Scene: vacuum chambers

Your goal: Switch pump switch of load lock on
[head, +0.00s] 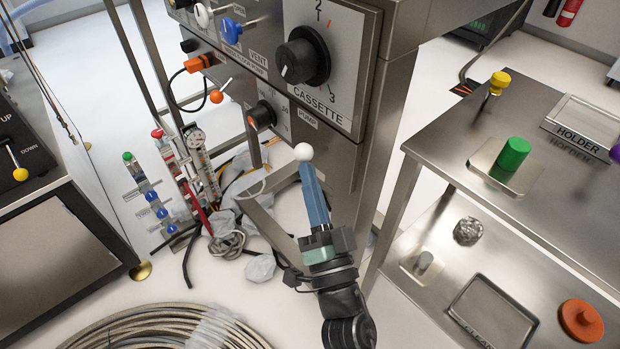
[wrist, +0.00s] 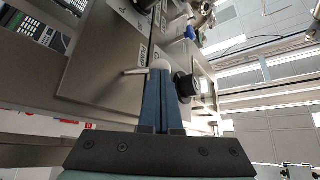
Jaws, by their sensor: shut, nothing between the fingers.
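The pump switch is a lever with a white ball knob (head: 303,152), below the PUMP label (head: 307,118) on the steel cabinet. In the wrist view its thin rod (wrist: 136,72) runs from the panel at the left to the white ball (wrist: 160,64), just beyond my fingertips. My gripper (head: 309,168) has its blue fingers shut with nothing between them, pointing up at the ball. The fingertips (wrist: 160,76) overlap the ball's lower edge in view; I cannot tell whether they touch. The rod is hidden in the head view.
A black cassette dial (head: 303,62) sits above on the same cabinet, and a smaller black knob (head: 262,115) is left of the PUMP label. A steel cart (head: 540,210) with a green cylinder (head: 514,153) stands at right. A coiled hose (head: 165,328) lies on the floor.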

